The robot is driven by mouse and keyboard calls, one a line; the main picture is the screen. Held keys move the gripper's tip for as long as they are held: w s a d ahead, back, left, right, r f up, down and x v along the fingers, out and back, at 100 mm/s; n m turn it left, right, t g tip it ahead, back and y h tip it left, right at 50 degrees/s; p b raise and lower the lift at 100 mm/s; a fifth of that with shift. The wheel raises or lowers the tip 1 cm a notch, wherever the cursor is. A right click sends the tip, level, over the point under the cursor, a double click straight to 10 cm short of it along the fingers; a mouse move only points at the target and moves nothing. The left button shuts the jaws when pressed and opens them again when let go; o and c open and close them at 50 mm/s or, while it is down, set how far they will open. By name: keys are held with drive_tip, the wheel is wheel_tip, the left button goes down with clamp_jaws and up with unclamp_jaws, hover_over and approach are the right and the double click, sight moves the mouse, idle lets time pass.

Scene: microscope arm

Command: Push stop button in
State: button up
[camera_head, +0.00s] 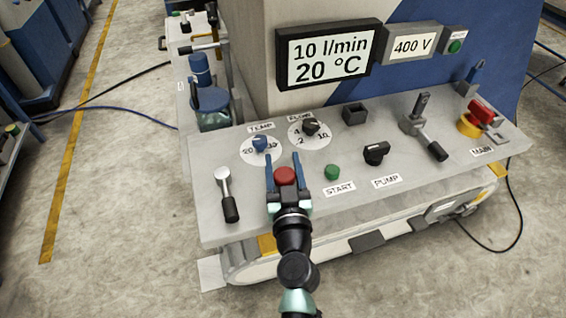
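The red round stop button (286,176) is on the sloped grey control panel (216,165), left of the green START button (332,172). My gripper (283,160) reaches in from the bottom of the head view, over the front of the panel. Its two blue fingers are spread apart, one to each side of the red button as seen here. Nothing shows held between them. I cannot tell whether the fingers touch the button or panel, or how far the button is pressed. The button's label is hidden.
A blue TEMP knob (260,144) and a black FLOW knob (310,127) sit just behind. A black-handled lever (228,197) is at left, the black PUMP knob (376,152) at right. Farther right are another lever (423,128) and the red-handled MAIN switch (482,113).

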clamp_jaws()
drive_tip(key=shift+f+b, duration=0.9)
drive_tip(key=shift+b, duration=0.3)
drive_tip(key=shift+s, duration=0.1)
drive_tip(key=o, duration=0.5)
unclamp_jaws()
drive_tip(key=shift+o, duration=0.2)
